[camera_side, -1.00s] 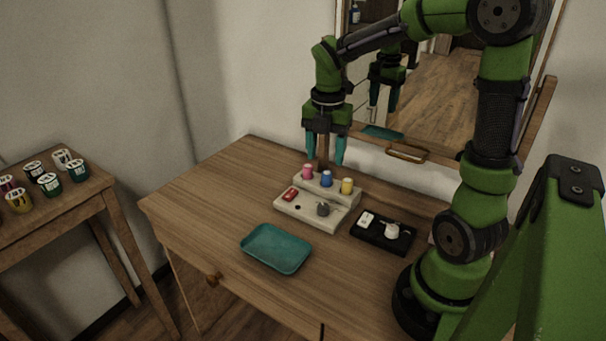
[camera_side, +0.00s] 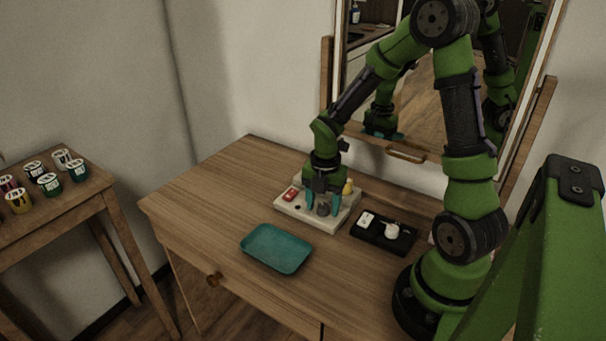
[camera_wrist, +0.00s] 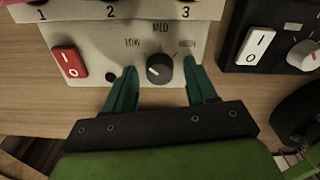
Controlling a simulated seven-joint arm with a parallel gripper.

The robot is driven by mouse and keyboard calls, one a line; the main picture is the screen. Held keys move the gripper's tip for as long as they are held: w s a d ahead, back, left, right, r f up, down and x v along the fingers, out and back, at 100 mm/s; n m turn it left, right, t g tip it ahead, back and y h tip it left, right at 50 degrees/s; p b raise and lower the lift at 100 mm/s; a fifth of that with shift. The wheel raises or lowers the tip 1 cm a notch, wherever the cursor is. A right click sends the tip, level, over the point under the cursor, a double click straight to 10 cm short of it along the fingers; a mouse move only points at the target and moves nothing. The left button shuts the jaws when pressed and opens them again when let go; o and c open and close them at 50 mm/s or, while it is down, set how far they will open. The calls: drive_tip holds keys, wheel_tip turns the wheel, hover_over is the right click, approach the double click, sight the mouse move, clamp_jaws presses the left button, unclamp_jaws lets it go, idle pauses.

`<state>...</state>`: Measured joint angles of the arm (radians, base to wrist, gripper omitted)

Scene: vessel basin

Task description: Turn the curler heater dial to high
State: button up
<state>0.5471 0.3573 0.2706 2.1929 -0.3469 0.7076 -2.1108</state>
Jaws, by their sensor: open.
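The curler heater (camera_side: 331,222) is a cream box on the wooden table. Its dark grey dial (camera_wrist: 159,69) sits on the front panel in the wrist view, with LOW printed to its upper left, MED above it and a blurred label to its upper right. The dial's light pointer mark appears to face the lower left. The dial also shows in the side view (camera_side: 323,209). My gripper (camera_wrist: 162,76) is open, its teal fingers on either side of the dial. A small gap shows on both sides, and I cannot tell whether either finger touches.
A red rocker switch (camera_wrist: 69,62) is left of the dial. A black unit with a white switch and white dial (camera_side: 383,234) stands to the right. A teal tray (camera_side: 276,249) lies in front. A mirror stands behind, and yellow and other curlers are partly hidden by my gripper.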

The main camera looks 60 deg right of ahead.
drive_tip(key=shift+c, duration=0.5)
drive_tip(key=c, duration=1)
drive_tip(key=shift+o, duration=0.2)
